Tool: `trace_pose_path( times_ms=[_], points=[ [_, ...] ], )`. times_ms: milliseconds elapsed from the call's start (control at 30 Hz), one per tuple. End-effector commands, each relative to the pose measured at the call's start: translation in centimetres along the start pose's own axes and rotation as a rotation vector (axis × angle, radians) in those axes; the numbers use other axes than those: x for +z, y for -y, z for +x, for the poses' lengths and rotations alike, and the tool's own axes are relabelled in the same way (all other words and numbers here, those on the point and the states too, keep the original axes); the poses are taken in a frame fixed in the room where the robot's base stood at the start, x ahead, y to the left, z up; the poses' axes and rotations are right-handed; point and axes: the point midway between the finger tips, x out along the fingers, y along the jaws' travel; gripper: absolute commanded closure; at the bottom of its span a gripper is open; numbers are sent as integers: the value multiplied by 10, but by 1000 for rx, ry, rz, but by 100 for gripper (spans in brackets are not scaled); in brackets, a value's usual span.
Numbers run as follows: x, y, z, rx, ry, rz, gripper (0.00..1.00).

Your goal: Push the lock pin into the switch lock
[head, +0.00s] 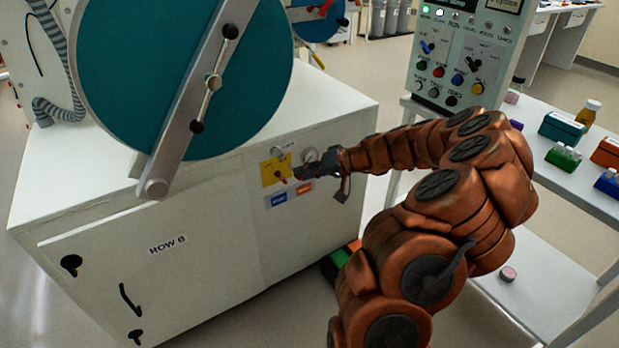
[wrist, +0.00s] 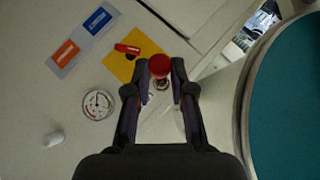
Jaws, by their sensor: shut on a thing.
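The lock pin, with a round red knob (wrist: 159,66), is between my fingertips in the wrist view. My gripper (head: 305,170) is shut on it, in front of the cabinet's side panel. The switch has a red handle (wrist: 127,48) on a yellow plate (wrist: 119,67); the plate also shows in the head view (head: 270,172). The knob is beside the plate's edge in the wrist view. A small metallic part shows just behind the knob between the fingers; I cannot tell whether it is pin or lock. The lock's hole is hidden, so I cannot tell whether the pin touches it.
A round gauge (wrist: 98,104) and blue (wrist: 97,18) and orange (wrist: 63,53) labels are close to the switch. The large teal disc door (head: 180,70) with its metal bar is at left. A control box (head: 465,60) and a shelf (head: 545,180) with small containers stand at right.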

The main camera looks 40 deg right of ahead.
Motion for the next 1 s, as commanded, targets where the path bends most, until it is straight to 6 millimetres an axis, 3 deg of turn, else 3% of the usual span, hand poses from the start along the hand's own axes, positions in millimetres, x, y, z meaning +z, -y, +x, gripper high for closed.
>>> trace_pose_path(
  times_ms=[400,1000],
  points=[
    [-20,0,19,-1,1,0,100],
    [-22,0,21,-1,1,1,100]
  ],
)
